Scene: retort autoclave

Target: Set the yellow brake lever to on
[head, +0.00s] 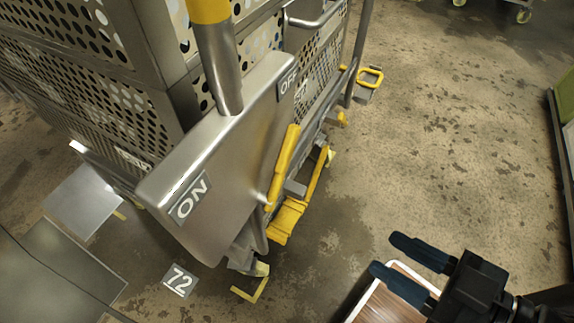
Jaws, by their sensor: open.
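The yellow brake lever (284,162) is a bar on the outer face of a grey metal plate (225,135) at the end of a perforated cart. Its upper end leans towards the OFF label (288,83) at the plate's far corner. The ON label (190,199) is at the near left corner, away from the lever. My gripper (388,253) is at the lower right, with two dark blue fingers apart and nothing between them. It is well to the right of the lever and not touching it.
The perforated cart (65,85) fills the upper left. A yellow pedal-like part (288,217) sits low beside the plate. A wood-coloured surface with a white edge (388,303) is under my gripper. A floor sign reads 72 (179,281). Open floor (450,140) lies to the right.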

